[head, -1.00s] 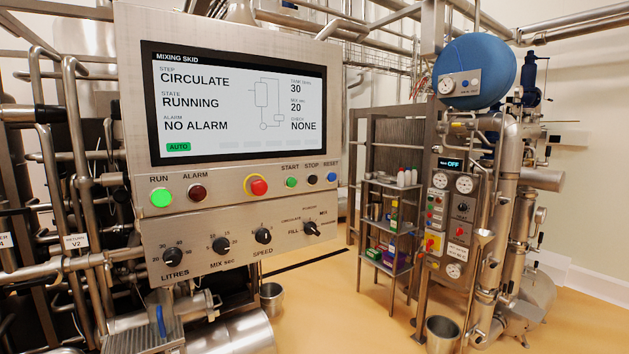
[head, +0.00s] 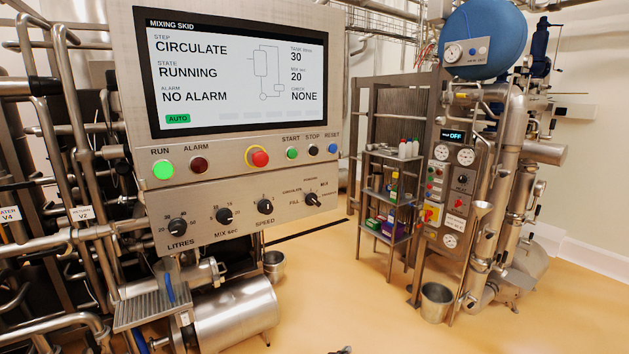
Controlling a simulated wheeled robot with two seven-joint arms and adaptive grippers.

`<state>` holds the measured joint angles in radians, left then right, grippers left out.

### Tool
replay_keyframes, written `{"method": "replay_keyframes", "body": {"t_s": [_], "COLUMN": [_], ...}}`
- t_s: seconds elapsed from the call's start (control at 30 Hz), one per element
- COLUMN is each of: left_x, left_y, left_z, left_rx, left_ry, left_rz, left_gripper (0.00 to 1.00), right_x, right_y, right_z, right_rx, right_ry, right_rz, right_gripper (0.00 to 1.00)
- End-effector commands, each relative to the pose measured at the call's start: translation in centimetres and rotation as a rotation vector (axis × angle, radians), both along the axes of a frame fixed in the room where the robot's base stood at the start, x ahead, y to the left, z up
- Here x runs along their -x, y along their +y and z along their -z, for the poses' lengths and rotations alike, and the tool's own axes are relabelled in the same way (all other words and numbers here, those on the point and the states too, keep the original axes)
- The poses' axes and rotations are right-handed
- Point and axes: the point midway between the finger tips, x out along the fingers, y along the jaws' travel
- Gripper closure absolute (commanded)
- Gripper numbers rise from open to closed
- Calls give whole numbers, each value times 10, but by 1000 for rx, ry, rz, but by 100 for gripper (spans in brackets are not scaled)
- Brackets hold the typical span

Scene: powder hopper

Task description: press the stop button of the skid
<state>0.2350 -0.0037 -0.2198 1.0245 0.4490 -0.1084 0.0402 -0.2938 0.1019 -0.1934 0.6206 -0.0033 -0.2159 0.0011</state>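The mixing skid's control panel (head: 232,186) fills the upper left of the head view. Its stop button (head: 313,150) is small and black, under the label STOP, between the green start button (head: 292,153) and the blue reset button (head: 333,148). The screen (head: 235,75) reads CIRCULATE, RUNNING and NO ALARM. The green run lamp (head: 163,170) is bright and the dark red alarm lamp (head: 199,165) looks unlit. Neither gripper can be made out. A small dark tip shows at the bottom edge, too little to identify.
A large red button on a yellow ring (head: 257,158) sits left of the start button. Knobs line the panel's lower part. Pipes and a steel cylinder (head: 235,315) lie below it. A shelf rack (head: 390,200) and another machine stand right. The floor in front is clear.

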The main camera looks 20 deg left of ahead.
Motion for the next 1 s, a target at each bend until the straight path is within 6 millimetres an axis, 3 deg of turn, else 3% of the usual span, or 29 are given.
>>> {"method": "replay_keyframes", "body": {"t_s": [0.5,1.0], "left_x": [-59,-87], "left_y": [-26,-41], "left_z": [-143,-289], "left_rx": [240,525], "left_ry": [-194,-375], "left_rz": [-48,-81], "left_gripper": [100,100], "right_x": [6,3], "right_y": [5,10], "right_z": [-6,-10], "right_rx": [-5,-10], "right_ry": [7,4], "right_rz": [1,1], "right_gripper": [60,60]}}
